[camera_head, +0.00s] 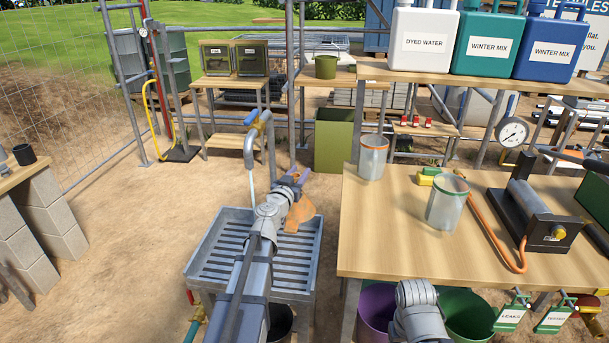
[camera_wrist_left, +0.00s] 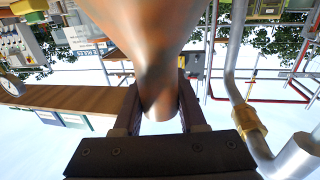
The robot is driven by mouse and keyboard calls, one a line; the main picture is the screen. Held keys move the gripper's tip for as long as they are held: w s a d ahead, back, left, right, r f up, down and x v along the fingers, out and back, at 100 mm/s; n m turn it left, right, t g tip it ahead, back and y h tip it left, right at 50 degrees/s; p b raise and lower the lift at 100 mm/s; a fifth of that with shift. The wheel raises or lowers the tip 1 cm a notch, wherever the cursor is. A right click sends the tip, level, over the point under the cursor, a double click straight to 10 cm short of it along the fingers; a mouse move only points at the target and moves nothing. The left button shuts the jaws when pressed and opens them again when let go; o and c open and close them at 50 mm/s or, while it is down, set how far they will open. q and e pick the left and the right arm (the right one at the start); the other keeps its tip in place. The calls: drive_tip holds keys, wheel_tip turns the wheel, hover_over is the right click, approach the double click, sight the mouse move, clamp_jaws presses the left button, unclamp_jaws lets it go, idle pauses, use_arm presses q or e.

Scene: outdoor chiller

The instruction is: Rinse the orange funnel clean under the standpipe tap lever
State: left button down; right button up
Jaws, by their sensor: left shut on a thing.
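My left gripper (camera_head: 297,186) is shut on the orange funnel (camera_head: 299,212) above the right part of the slatted grey sink (camera_head: 215,262). In the left wrist view, the funnel (camera_wrist_left: 140,35) has its narrow end between the two fingers (camera_wrist_left: 160,110), with a darker patch near the grip. The standpipe tap (camera_head: 248,143) has a blue lever (camera_head: 252,117). A pale water stream (camera_head: 252,187) falls from its spout, left of the funnel and apart from it in the head view. My right arm shows at the bottom, its fingers unseen.
Purple (camera_head: 376,308) and green buckets stand below. Bare ground lies left of the sink.

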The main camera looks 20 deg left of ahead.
use_arm(q)
drive_tip(key=a+f+b, duration=0.1)
drive_tip(key=a, duration=1.3)
drive_tip(key=shift+w+f, duration=0.2)
drive_tip(key=shift+w, duration=0.2)
idle(2.1)
drive_tip(key=s+d+r+p, duration=0.1)
drive_tip(key=s+d+r, duration=0.1)
drive_tip(key=s+d, duration=0.6)
drive_tip(key=shift+s+d+p, duration=0.3)
drive_tip(key=shift+d+p, duration=0.1)
drive_tip(key=shift+d, duration=1.25)
